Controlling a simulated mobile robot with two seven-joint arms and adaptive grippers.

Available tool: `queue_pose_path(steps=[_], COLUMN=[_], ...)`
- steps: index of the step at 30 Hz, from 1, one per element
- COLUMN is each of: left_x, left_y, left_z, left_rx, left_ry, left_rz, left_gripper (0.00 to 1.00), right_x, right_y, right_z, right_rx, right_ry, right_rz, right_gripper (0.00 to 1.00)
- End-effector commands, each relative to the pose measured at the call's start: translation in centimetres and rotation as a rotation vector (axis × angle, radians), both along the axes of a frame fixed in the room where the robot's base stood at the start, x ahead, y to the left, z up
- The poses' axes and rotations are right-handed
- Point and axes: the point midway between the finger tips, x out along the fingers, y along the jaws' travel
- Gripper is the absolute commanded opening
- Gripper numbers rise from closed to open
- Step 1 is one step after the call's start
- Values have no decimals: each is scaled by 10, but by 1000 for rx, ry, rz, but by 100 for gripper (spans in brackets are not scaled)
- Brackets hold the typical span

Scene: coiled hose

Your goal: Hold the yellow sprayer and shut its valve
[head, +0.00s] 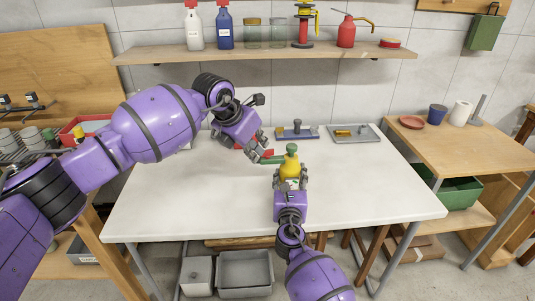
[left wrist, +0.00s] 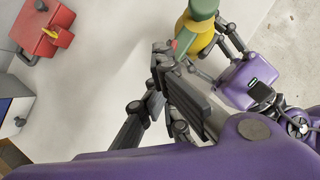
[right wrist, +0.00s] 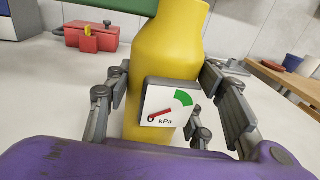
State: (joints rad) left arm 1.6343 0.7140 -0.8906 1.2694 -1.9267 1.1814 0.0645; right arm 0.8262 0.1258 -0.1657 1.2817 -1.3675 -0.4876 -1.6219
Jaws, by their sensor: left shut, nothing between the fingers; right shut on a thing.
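The yellow sprayer (head: 290,167) stands upright at the middle of the white table, with a green top and a green arm reaching left. My right gripper (head: 290,181) is shut around its body. In the right wrist view its yellow body (right wrist: 170,50) sits between the fingers. A kPa gauge (right wrist: 168,104) on its front has its red needle low, near 0, outside the green zone. My left gripper (head: 257,155) is shut and empty beside the green arm. In the left wrist view a small red piece (left wrist: 174,44) shows by the fingertips; I cannot tell whether it is the valve.
A red box with a yellow part (left wrist: 45,30) lies behind my left gripper. A blue-grey tray (head: 297,132) and a grey tray (head: 355,134) lie at the table's back. A shelf (head: 270,54) with bottles hangs above. The table's front right is clear.

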Motion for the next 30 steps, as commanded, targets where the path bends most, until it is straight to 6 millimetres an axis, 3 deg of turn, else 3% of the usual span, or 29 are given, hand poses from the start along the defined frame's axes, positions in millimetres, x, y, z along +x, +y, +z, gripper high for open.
queue_pose_path(steps=[13, 30], left_x=[0, 0], left_y=[0, 0], left_z=[3, 36], left_rx=[0, -1], left_ry=[-1, -1], left_rz=[1, 0], left_gripper=[0, 0], right_x=[0, 0], right_y=[0, 0], right_z=[0, 0], right_rx=[1, 0], right_ry=[0, 0], right_rz=[0, 0], right_gripper=[11, 11])
